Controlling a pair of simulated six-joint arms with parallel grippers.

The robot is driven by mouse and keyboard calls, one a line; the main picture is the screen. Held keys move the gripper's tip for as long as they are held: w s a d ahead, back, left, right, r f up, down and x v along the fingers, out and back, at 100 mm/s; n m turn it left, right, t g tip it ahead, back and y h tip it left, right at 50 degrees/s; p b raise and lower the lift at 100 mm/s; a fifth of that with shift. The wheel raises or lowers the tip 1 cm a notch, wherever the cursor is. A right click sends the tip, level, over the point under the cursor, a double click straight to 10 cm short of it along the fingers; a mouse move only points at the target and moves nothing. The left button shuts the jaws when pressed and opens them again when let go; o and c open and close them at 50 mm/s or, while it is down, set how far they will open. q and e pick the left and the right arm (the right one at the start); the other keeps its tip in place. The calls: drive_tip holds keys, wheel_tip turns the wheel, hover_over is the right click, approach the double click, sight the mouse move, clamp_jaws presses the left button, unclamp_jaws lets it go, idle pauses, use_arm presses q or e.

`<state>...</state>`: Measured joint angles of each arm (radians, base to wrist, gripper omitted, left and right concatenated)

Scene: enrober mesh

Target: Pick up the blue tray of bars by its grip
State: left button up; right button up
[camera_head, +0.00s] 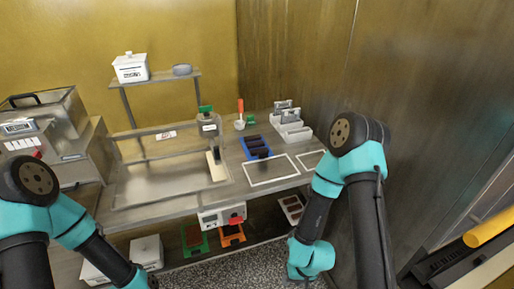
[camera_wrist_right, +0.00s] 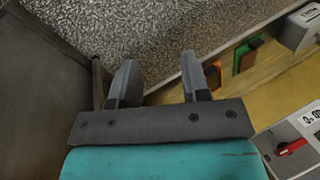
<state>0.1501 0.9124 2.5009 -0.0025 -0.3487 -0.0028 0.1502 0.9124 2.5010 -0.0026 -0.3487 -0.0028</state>
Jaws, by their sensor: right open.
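The blue tray (camera_head: 244,145) holds dark bars (camera_head: 258,147) and lies on the steel worktop, right of centre in the head view. I cannot make out its grip at this size. My right gripper (camera_wrist_right: 157,72) is open and empty in the right wrist view, its fingers pointing over the speckled floor. It is low in front of the bench, below the worktop and well away from the tray. The tray does not show in the wrist view. My left arm reaches down out of the head view, and its gripper is out of sight.
A white-outlined rectangle (camera_head: 270,169) lies in front of the tray. A white rack (camera_head: 291,128) stands behind it to the right, an orange-handled tool (camera_head: 240,111) behind it. A control box with a red switch (camera_wrist_right: 292,147) hangs under the worktop. A wall closes the right side.

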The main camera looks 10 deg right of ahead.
drive_tip(key=shift+c, duration=0.6)
